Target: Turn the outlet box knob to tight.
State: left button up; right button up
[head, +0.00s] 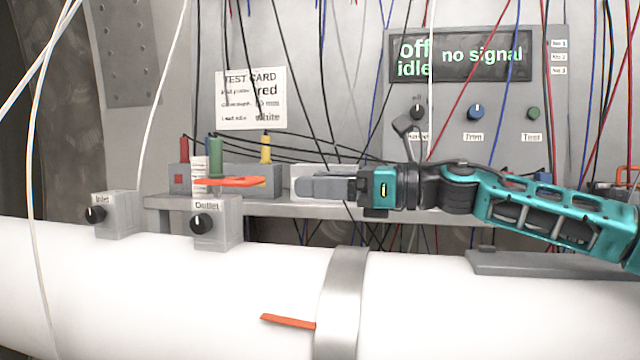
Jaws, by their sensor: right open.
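The outlet box (231,222) is a small grey box labelled "Outlet" on top of the white pipe, left of centre. Its round black knob (201,223) is on the front face; its exact setting is too small to read. My right gripper (304,188) reaches in from the right with its grey fingers pointing left. It is open and appears empty, to the right of the outlet box and a little higher, apart from the knob. My left gripper is not in view.
A similar inlet box (121,215) with a black knob stands to the left. Behind are a shelf (390,214), coloured plugs, an orange-red flat piece (228,182) and a control panel (460,95). Hanging wires cross the view. The white pipe (150,300) fills the front.

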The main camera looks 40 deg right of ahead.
aim_at(201, 223)
jog(key=k+j, duration=0.8)
